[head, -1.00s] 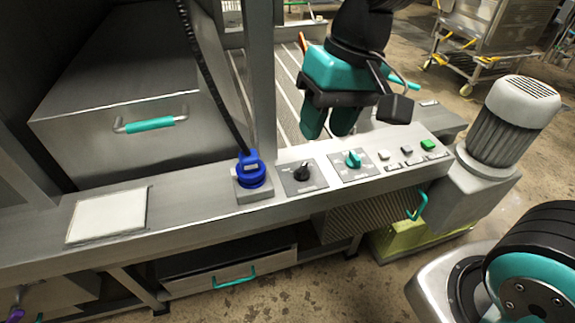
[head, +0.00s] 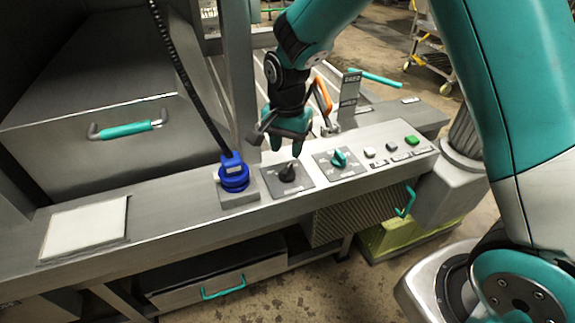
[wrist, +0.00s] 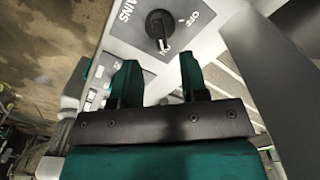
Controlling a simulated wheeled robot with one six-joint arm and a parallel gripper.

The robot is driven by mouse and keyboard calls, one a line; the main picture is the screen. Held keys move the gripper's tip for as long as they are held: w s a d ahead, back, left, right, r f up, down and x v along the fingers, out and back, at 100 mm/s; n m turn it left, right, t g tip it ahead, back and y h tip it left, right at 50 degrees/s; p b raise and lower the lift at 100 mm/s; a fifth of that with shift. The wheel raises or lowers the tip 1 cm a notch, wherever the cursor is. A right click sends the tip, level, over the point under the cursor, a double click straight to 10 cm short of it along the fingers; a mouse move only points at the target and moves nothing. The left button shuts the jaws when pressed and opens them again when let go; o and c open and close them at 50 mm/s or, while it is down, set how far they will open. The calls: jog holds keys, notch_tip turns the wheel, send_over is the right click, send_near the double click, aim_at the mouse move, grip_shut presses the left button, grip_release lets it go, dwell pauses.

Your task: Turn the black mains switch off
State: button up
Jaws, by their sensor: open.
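The black mains switch (head: 287,174) is a rotary knob on a grey plate on the sloped panel, between the blue plug and the teal knob. In the wrist view the knob (wrist: 159,27) sits under the lettering "MAINS", with "OFF" and "ON" marked beside it. Its pointer end lies near "ON". My gripper (head: 286,150) hangs just behind and above the switch in the head view. In the wrist view my gripper (wrist: 157,72) has its two teal fingers apart, with nothing between them. The knob lies beyond the fingertips, clear of them.
A blue plug (head: 233,178) with a black cord stands left of the switch. A teal knob (head: 339,158) and several buttons, one a green button (head: 411,140), are to its right. A metal post (head: 240,80) rises close behind the plug, left of my gripper.

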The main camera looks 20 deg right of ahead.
aim_at(287, 168)
notch_tip(287, 168, down, 6)
jog(key=shift+f, duration=0.25)
jog(key=shift+c, duration=0.2)
grip_shut()
